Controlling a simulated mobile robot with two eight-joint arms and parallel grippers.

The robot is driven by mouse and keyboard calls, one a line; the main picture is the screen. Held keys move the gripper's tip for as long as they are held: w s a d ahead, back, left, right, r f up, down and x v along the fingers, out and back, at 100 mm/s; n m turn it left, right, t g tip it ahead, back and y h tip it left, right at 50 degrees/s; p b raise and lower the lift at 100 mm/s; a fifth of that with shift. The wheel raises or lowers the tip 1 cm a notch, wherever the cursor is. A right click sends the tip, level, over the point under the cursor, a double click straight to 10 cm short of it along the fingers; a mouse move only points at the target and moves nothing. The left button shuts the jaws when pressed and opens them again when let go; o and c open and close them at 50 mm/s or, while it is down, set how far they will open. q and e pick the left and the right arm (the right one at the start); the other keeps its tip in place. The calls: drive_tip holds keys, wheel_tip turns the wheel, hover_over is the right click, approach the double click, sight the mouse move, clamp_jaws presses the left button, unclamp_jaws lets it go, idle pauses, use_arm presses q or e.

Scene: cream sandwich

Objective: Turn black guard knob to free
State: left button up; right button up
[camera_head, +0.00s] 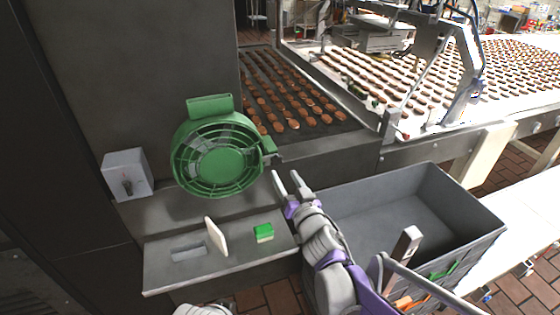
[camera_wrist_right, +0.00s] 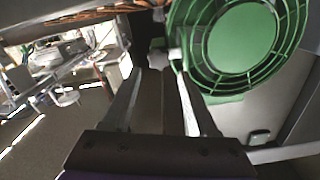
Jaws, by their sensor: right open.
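The round green guard (camera_head: 219,156) with its cage of bars is mounted on the grey machine; it fills the upper right of the right wrist view (camera_wrist_right: 245,40). A small dark knob (camera_head: 276,160) shows at the guard's right edge in the head view. In the right wrist view a dark knob-like part (camera_wrist_right: 158,46) lies beyond and between the fingertips. My right gripper (camera_head: 288,177) is open and empty, just below and right of the knob, apparently apart from it. It also shows in the right wrist view (camera_wrist_right: 157,68).
A grey box with a dark switch (camera_head: 127,180) is left of the guard. A ledge (camera_head: 175,275) below holds an upright cream plate (camera_head: 216,237) and a green block (camera_head: 263,233). A grey bin (camera_head: 440,190) stands right of my right arm. Biscuits (camera_head: 290,100) lie on the belt behind.

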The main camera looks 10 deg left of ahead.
sight(277, 161)
drive_tip(key=p+x, duration=0.1)
drive_tip(key=x, duration=0.5)
drive_tip(key=shift+w+a, duration=0.1)
drive_tip(key=shift+w, duration=0.1)
clamp_jaws()
